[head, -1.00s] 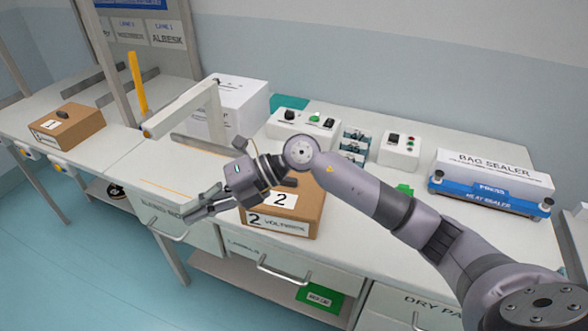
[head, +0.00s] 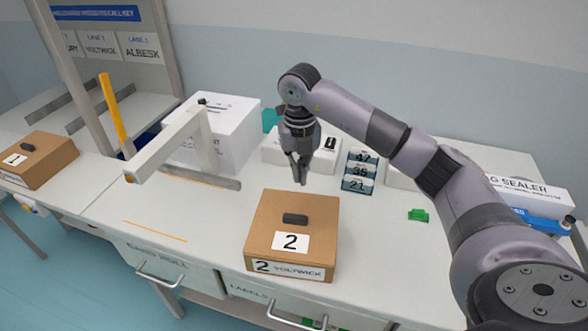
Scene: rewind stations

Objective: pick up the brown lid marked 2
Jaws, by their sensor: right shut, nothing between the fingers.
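The brown lid marked 2 (head: 270,217) is the top of a brown box on the white bench, in the lower middle of the head view. It has a dark handle (head: 295,219) and a white label with a 2. The box front (head: 290,270) reads "2 VOLTWICK". My right gripper (head: 301,180) points down just behind the box's far edge, above and apart from the lid as far as I can tell. It is shut and empty. My left gripper is not in view.
Another brown box marked 1 (head: 38,160) stands at the far left. A white slotted box (head: 215,135), a grey-white arm frame (head: 170,145), number blocks (head: 360,170) and a small green piece (head: 418,215) stand around. The bench right of box 2 is mostly clear.

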